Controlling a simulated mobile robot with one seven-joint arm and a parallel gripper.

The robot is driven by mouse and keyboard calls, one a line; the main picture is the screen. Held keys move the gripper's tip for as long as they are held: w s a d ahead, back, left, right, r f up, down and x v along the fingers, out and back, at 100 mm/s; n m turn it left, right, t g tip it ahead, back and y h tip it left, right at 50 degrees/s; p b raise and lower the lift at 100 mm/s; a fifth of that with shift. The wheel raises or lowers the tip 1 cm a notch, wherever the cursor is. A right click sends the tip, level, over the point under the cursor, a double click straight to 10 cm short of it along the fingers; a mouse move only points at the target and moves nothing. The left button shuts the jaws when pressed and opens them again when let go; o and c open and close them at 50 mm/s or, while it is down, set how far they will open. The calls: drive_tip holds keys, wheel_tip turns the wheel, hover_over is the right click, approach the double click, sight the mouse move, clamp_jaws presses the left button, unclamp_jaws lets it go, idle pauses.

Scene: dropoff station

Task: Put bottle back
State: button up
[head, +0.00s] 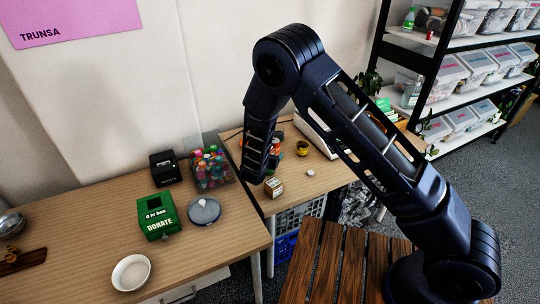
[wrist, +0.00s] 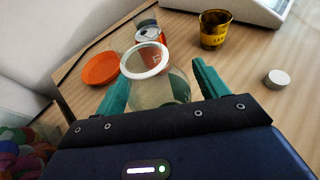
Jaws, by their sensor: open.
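In the wrist view, a clear, see-through container (wrist: 146,62) with a thick white ring at its top stands on the wooden table. I cannot tell for sure whether it is the bottle. My gripper (wrist: 160,71) is open, with one teal finger at each side of this container. The container's lower part is hidden by my gripper's body, and contact cannot be told. In the head view, my arm reaches down to the right-hand table and hides this container. A green bottle (head: 409,18) stands on the upper shelf, and a pale bottle (head: 411,93) on the middle shelf.
Around the container are an orange round lid (wrist: 101,69), a can (wrist: 149,34), a yellow-labelled dark cup (wrist: 214,30) and a white cap (wrist: 278,79). A small box (head: 273,187) sits near the table edge. A bin of colourful items (head: 211,169) stands left of my arm.

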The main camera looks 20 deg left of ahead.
drive_tip(key=shift+r, duration=0.15)
drive_tip(key=v, duration=1.2)
